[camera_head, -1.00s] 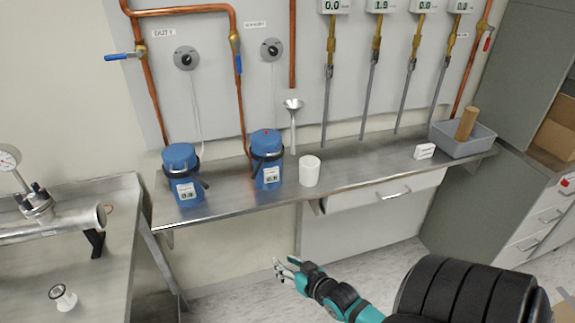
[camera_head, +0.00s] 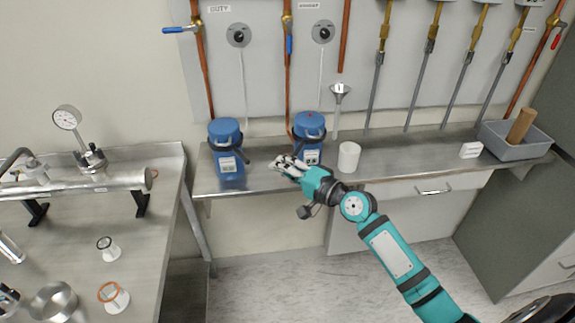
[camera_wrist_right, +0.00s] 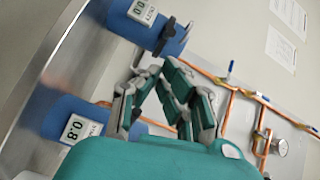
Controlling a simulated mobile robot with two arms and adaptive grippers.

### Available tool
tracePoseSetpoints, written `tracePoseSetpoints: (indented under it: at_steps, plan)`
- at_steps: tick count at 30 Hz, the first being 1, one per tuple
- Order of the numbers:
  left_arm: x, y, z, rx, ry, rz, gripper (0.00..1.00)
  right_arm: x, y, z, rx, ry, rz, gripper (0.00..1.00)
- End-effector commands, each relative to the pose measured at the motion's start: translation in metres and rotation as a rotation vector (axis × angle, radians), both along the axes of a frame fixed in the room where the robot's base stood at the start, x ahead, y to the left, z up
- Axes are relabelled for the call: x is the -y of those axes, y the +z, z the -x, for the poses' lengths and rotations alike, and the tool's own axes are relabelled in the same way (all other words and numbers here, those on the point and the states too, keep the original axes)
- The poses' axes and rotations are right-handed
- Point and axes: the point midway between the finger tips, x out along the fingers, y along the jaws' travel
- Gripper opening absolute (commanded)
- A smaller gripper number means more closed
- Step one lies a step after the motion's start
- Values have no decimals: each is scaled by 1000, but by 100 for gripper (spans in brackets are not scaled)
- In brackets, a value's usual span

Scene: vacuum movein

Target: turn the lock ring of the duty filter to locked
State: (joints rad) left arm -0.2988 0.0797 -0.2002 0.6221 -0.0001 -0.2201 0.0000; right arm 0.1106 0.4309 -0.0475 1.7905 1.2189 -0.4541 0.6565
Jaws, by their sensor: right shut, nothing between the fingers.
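The duty filter is the left blue canister (camera_head: 226,133) on the steel shelf, below the DUTY sign. A dark lock ring (camera_head: 238,151) runs around its middle; its lock position is too small to read. The other blue canister (camera_head: 308,124) stands to its right. My right gripper (camera_head: 278,163) is shut and empty, in front of the shelf's back wall between the two canisters, nearer the right one. In the right wrist view the gripper (camera_wrist_right: 150,78) shows with the duty filter (camera_wrist_right: 128,22) beyond it and the other canister (camera_wrist_right: 58,118) at lower left. My left gripper is out of view.
Copper pipes (camera_head: 204,70) and valves line the wall. A steel bench (camera_head: 150,230) with a pipe fitting is at left. The shelf front (camera_head: 270,184) is narrow.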

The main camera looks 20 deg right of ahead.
Motion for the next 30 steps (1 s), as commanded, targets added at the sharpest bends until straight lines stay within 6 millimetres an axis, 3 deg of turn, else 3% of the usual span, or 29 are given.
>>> tracePoseSetpoints:
  at_steps: [6,12,30]
  plan:
    - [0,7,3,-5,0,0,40,-18,0,-38,1,-2,-1,0]
    - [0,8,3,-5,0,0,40,-28,-2,-60,1,-3,2,0]
    - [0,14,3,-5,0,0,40,-32,-2,-65,0,-11,2,0]
